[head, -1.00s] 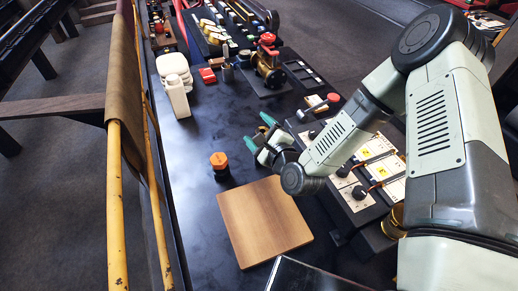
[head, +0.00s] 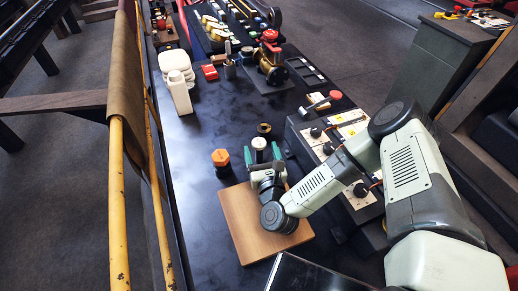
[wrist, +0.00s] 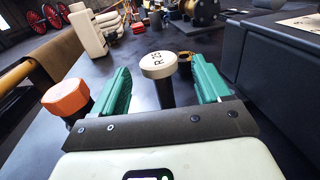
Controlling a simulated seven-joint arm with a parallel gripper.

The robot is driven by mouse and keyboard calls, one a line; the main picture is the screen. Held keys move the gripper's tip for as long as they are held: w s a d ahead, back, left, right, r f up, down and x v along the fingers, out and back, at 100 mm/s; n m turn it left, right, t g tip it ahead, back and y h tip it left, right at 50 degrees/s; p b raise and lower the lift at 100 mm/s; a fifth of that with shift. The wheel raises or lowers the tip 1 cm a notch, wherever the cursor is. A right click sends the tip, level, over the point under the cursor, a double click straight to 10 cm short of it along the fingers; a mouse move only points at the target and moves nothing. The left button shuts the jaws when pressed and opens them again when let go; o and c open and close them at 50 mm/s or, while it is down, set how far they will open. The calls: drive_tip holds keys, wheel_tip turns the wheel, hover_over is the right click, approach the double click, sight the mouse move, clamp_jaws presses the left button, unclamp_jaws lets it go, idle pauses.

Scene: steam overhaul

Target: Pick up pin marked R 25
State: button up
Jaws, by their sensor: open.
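The pin marked R 25 (wrist: 158,66) stands upright on the dark bench, with a round cream top and a dark shaft. In the head view its pale top (head: 259,143) shows just beyond my gripper. My gripper (head: 262,156) is open, with green fingers pointing away over the bench. In the wrist view the pin stands between the two fingers (wrist: 162,85), with a gap on each side. I cannot tell how far along the fingers it sits.
An orange-topped dark pin (head: 220,159) stands left of my gripper. A dark ring-like piece (head: 264,128) lies beyond the pin. A wooden board (head: 240,228) lies below my gripper. The control box (head: 305,130) stands to the right.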

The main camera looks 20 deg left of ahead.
sight(258, 140)
drive_tip(key=x, duration=0.5)
drive_tip(key=shift+w+a, duration=0.1)
clamp_jaws()
idle(0.3)
